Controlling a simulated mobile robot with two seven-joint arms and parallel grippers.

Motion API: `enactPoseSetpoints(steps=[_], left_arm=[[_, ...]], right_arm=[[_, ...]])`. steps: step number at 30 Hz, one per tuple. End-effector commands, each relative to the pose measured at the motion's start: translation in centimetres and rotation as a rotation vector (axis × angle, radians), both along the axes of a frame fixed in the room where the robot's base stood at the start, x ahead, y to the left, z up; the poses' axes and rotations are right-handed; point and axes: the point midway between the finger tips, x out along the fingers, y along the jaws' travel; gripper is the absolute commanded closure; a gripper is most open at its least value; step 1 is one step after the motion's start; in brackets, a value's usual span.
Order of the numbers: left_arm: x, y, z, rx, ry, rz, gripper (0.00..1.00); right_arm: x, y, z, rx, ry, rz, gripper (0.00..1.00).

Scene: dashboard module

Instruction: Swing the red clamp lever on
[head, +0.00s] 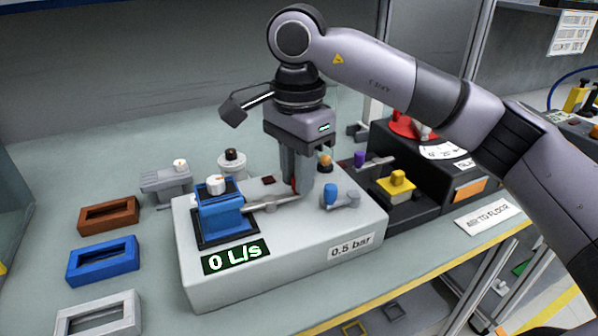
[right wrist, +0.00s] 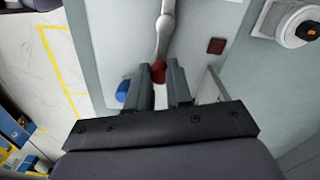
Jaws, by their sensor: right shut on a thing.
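The clamp lever is a grey rod (head: 270,203) running right from a blue block (head: 220,217) on the light grey module (head: 330,222). Its red tip (head: 294,184) shows only as a sliver beside the fingers of my right gripper (head: 298,190). In the right wrist view, the red tip (right wrist: 158,71) sits between the fingertips of the gripper (right wrist: 161,80), with the grey rod leading away from it. The right gripper is shut on this tip and points down from above. My left gripper is not in view.
A green display (head: 236,259) reads 0 L/s; a label (head: 351,246) reads 0.5 bar. A blue knob (head: 330,195) stands just right of the gripper. A black module (head: 415,200) with a yellow knob (head: 397,182) is further right. Coloured frames (head: 103,262) lie left.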

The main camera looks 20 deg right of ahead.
Motion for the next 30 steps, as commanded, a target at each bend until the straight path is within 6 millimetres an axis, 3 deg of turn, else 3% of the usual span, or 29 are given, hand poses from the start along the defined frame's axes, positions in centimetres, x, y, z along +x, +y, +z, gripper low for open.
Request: enactPoseSetpoints(steps=[17,18,20,30], left_arm=[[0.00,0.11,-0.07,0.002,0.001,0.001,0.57],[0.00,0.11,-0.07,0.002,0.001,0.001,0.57],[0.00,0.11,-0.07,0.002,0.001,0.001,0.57],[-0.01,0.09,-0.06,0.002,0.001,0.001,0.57]], right_arm=[[0.24,0.02,0.16,0.002,-0.006,0.032,1.00],[0.24,0.02,0.16,0.002,-0.006,0.032,0.73],[0.24,0.02,0.16,0.002,-0.006,0.032,0.54],[0.18,0.02,0.36,0.001,-0.003,0.032,0.54]])
